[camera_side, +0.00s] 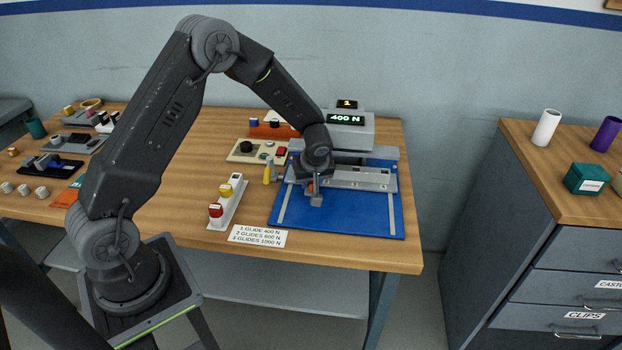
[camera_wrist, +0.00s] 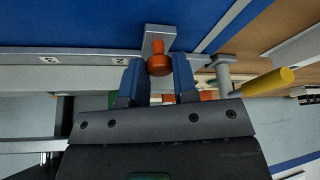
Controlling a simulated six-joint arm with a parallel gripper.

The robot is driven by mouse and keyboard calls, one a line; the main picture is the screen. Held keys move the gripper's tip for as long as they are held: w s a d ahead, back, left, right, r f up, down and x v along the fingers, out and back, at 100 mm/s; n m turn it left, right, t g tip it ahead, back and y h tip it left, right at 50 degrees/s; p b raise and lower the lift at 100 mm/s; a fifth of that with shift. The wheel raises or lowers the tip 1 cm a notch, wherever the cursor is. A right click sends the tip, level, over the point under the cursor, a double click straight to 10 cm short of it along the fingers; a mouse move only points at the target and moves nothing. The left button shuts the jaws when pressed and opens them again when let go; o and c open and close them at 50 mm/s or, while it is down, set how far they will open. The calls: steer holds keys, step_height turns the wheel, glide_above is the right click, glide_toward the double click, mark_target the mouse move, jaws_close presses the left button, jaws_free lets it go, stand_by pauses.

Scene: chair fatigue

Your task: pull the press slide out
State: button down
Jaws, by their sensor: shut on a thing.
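The press (camera_side: 352,132) stands at the back right of the table, its display reading 400 N with a 1 above. Its grey slide (camera_side: 372,179) lies across a blue base plate (camera_side: 340,220) with pale rails. My gripper (camera_side: 312,188) is at the slide's left end, pointing down. In the wrist view, the blue fingers of my gripper (camera_wrist: 157,75) are on both sides of an orange knob (camera_wrist: 159,64) on a grey bracket, shut on it. The numbered edge of the slide (camera_wrist: 72,60) runs left from there. My wrist partly hides the knob in the side view.
A yellow-handled tool (camera_side: 270,172) stands just left of my gripper; its handle shows in the wrist view (camera_wrist: 268,82). A strip with red and yellow buttons (camera_side: 228,202), a sign (camera_side: 257,236) and a control panel (camera_side: 257,151) are nearby. The front of the blue plate is clear.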

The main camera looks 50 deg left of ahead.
steer(key=s+d, duration=1)
steer(key=shift+d, duration=0.1)
steer(key=c, duration=1.3)
jaws_free()
steer(key=shift+s, duration=0.1)
steer(key=o, duration=0.4)
steer(key=v, duration=1.3)
steer(key=shift+d+r, duration=0.2)
steer(key=shift+r, duration=0.15)
steer(key=shift+s+r, duration=0.1)
steer(key=s+r+m+t+h, duration=0.4)
steer(key=s+r+m, duration=0.9)
steer(key=s, duration=0.1)
steer(key=shift+a+m, duration=0.3)
steer(key=shift+a, duration=0.1)
